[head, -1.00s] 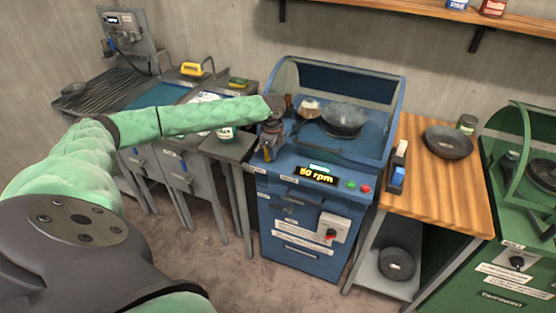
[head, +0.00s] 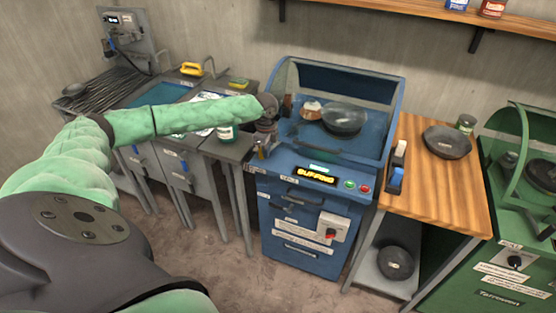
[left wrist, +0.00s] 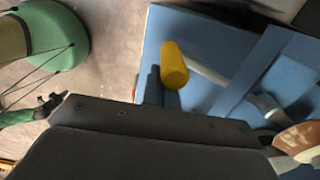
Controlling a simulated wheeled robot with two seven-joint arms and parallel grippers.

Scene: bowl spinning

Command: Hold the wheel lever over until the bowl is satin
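The blue machine (head: 310,205) stands in the middle of the head view, its display (head: 316,176) reading BUFFING. The dark bowl (head: 344,120) is under its clear hood, beside the pale and copper-coloured wheel (head: 311,111). The bowl's exact finish is too small to judge. My left gripper (head: 263,143) is at the machine's left front corner, over the wheel lever. In the left wrist view the lever's yellow grip (left wrist: 173,65) stands right beside the gripper's fingers (left wrist: 151,86), which look shut together and not around it. Contact is hard to tell.
A wooden bench (head: 430,185) on the right carries another dark bowl (head: 447,142) and a blue block (head: 396,180). A green machine (head: 515,260) stands at the far right. A sink counter (head: 160,95) and a grey stand (head: 230,148) are on the left.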

